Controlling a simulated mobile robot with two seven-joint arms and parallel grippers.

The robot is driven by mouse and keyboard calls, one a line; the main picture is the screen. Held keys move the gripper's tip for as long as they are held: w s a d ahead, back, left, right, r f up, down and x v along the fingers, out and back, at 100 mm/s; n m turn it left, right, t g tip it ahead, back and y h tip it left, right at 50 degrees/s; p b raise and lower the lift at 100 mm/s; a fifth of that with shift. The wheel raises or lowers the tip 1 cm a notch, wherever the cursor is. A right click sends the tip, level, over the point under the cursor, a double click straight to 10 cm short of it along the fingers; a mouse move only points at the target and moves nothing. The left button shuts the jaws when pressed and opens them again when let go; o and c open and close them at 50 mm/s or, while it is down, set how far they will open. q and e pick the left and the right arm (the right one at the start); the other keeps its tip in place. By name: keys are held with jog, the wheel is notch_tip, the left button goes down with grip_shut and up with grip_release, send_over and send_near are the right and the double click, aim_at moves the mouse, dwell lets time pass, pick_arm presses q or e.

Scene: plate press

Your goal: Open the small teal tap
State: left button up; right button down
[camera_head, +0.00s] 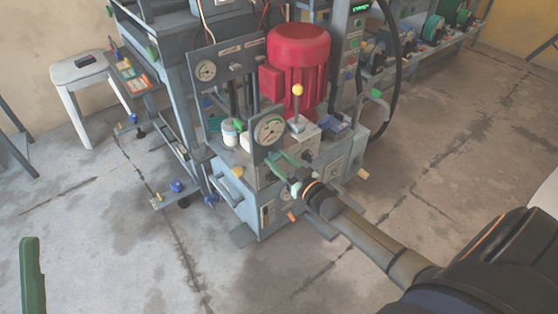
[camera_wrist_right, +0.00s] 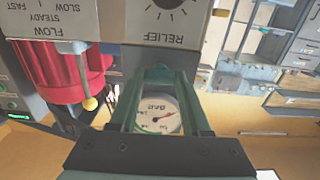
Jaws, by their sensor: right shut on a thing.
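My right gripper (camera_head: 284,160) reaches the front of the blue-grey press unit from the lower right. Its green fingers also show in the right wrist view (camera_wrist_right: 160,85), closed on a small teal piece (camera_wrist_right: 158,72) that appears to be the tap. The tap's outline blends with the fingertips, so how far it is turned cannot be told. It lies just below the panel marked RELIEF in that view. A green finger of my left gripper (camera_head: 32,275) shows at the lower left, apart from the unit; its other finger is out of view.
A round gauge (camera_head: 270,130) stands close behind the right fingers. A red motor (camera_head: 298,60) and a yellow-knobbed lever (camera_head: 298,90) stand on the unit. A white stool (camera_head: 78,70) is at the left. The floor in front is clear.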

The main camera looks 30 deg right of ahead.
jog(key=n+p, duration=0.1)
jog(key=n, duration=0.2)
jog(key=shift+n, duration=0.4)
jog(key=n+p, duration=0.1)
jog(key=n, duration=0.1)
jog(key=shift+n, duration=0.3)
jog(key=n, duration=0.2)
jog(key=shift+n, duration=0.4)
jog(key=n, duration=0.4)
jog(key=shift+a+f+n, duration=0.1)
jog(key=shift+n, duration=0.2)
jog(key=shift+n+b, duration=0.65)
jog(key=shift+n, duration=1.35)
